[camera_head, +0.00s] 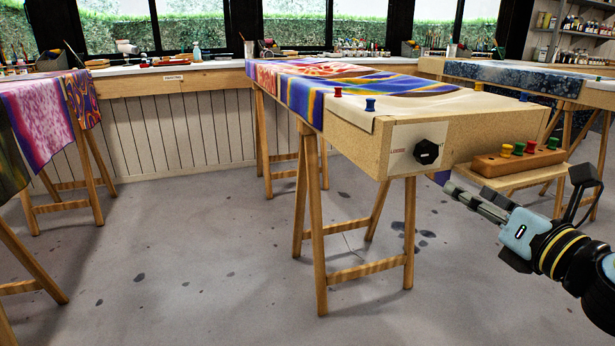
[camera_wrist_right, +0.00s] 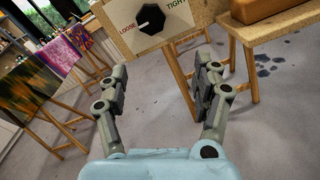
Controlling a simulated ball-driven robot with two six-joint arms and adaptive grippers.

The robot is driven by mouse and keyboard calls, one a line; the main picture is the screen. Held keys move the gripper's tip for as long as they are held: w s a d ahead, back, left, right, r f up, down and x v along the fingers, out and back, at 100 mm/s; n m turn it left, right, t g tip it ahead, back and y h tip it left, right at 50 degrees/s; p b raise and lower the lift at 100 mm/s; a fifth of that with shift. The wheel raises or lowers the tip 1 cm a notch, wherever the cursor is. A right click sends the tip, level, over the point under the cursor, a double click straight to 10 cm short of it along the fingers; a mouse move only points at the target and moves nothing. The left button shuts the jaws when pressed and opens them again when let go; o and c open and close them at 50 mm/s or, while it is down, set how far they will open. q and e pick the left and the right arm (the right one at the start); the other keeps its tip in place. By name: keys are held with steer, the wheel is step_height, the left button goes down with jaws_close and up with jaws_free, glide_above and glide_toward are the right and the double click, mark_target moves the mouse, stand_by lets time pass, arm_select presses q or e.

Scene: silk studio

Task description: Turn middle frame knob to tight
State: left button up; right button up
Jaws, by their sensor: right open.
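The middle frame (camera_head: 350,152) is a wooden stretcher on trestle legs with painted silk over it. Its black knob (camera_head: 427,152) sits on a pale label plate on the near end. In the right wrist view the knob (camera_wrist_right: 153,20) is many-sided, and its white mark points toward LOOSE, with TIGHT at the other side. My right gripper (camera_head: 474,200) is to the right of the knob and lower in the head view, apart from it. In the right wrist view the gripper (camera_wrist_right: 161,88) is open and empty, with the knob beyond its fingertips. My left gripper is not in view.
A wooden block with coloured pegs (camera_head: 517,161) rests on a small stand right of the knob, near my right arm. Blue and red pins stand on the frame's top. Trestle legs (camera_head: 318,240) stand below. The floor in front is clear.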

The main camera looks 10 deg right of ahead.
mark_target(430, 156)
steer(key=w+n+p, duration=0.1)
steer(key=w, duration=0.2)
steer(key=w+r+n+p, duration=0.1)
steer(key=w+p, duration=0.1)
steer(key=w, duration=0.2)
steer(key=w+r+p, duration=0.1)
steer(key=w, duration=0.3)
steer(key=shift+a+r+n+y, duration=0.2)
steer(key=shift+r+n+y, duration=0.1)
steer(key=shift+n, duration=0.1)
steer(key=shift+w+f+p, duration=0.1)
steer(key=shift+w+p, duration=0.2)
steer(key=shift+w, duration=0.1)
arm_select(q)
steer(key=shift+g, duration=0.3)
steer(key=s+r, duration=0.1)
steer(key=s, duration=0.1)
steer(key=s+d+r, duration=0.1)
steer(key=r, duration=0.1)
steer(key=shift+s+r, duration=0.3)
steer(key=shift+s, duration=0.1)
arm_select(e)
steer(key=shift+c, duration=0.2)
steer(key=c, duration=1.2)
